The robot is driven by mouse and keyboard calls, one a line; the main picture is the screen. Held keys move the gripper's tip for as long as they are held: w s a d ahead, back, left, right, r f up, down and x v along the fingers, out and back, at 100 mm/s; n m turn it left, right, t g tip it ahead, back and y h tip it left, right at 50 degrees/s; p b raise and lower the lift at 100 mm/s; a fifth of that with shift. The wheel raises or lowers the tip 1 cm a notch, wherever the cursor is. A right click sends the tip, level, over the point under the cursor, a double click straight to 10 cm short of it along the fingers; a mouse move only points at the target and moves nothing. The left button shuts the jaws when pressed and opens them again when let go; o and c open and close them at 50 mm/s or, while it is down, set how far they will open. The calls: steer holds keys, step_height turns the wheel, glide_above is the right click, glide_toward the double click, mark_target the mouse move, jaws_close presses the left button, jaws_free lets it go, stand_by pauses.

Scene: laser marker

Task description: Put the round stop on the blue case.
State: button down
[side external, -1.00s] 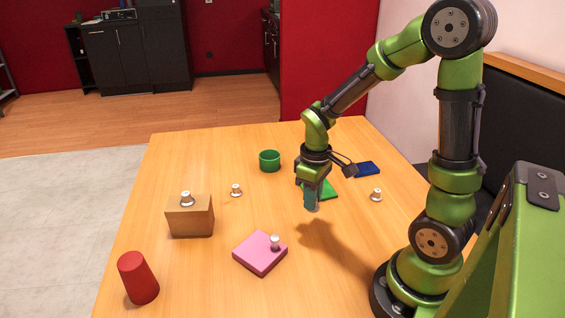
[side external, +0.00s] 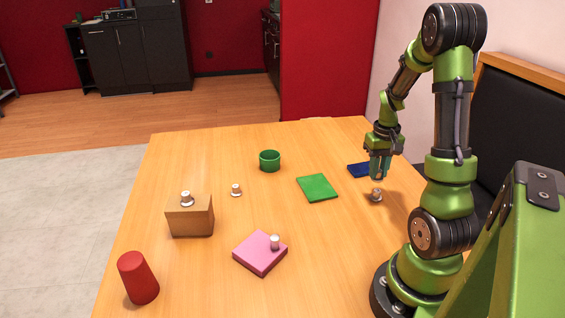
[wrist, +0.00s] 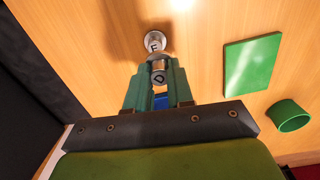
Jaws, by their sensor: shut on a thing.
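My gripper (side external: 378,177) is shut on a small round metal stop with a letter like D on its top (wrist: 158,74), gripped between the teal fingertips in the wrist view. A similar round stop with a letter like F (wrist: 155,43) stands on the table just below; it also shows in the side view (side external: 376,197). In the side view the held stop is mostly hidden by the fingers and hard to tell from the one below. The flat blue case (side external: 358,170) lies on the table just left of and behind my gripper; a bit of it shows between the fingers in the wrist view (wrist: 161,102).
A flat green case (side external: 317,188) and a green cup (side external: 270,161) are to the left. Further off are a wooden block (side external: 190,218) with a stop on it, a loose stop (side external: 236,190), a pink case (side external: 260,253) with a stop, and a red tapered cylinder (side external: 138,278).

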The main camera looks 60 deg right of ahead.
glide_above(363, 167)
steer(key=shift+d+f, duration=0.15)
steer(key=shift+f, duration=2.25)
steer(key=shift+f, duration=0.1)
steer(key=c, duration=1)
jaws_free()
